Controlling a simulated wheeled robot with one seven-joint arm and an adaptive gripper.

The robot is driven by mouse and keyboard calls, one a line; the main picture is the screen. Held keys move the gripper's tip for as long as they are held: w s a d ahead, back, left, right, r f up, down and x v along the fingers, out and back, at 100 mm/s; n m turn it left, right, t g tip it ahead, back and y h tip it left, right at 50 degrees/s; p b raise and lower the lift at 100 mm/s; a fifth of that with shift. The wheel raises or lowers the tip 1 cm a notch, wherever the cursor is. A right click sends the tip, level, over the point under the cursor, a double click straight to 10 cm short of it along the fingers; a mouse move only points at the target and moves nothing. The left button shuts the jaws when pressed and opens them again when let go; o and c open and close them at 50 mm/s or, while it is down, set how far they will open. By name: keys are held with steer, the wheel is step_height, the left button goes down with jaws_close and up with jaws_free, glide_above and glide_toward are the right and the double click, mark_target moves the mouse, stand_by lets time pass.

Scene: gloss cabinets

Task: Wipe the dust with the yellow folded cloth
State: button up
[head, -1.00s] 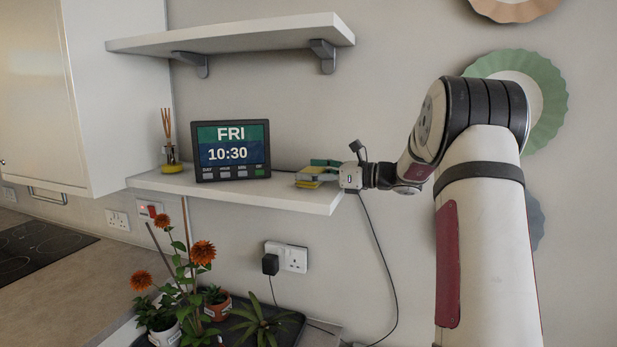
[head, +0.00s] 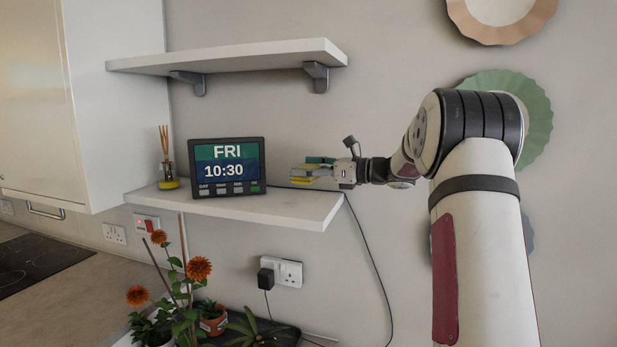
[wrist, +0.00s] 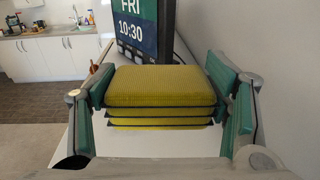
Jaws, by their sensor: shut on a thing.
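The yellow folded cloth (wrist: 160,85) is a stack of layers with dark edges, between the green-padded fingers of my gripper (wrist: 170,100) in the wrist view. In the head view my gripper (head: 318,168) is shut on the cloth (head: 302,180) over the right part of the lower white shelf (head: 270,206). The cloth appears a little above the shelf top. I cannot make out any dust on the shelf, and the cloth hides part of it in the wrist view.
A clock display (head: 228,167) stands on the shelf left of my gripper, with a reed diffuser (head: 168,172) further left. An upper shelf (head: 235,57) hangs above. A cable hangs beside the shelf's right end. Flowering plants (head: 180,285) stand below.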

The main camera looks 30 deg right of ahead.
steer(key=shift+r, duration=0.3)
steer(key=shift+r, duration=0.1)
steer(key=shift+r+p, duration=0.45)
steer(key=shift+r, duration=0.95)
steer(key=shift+a, duration=0.1)
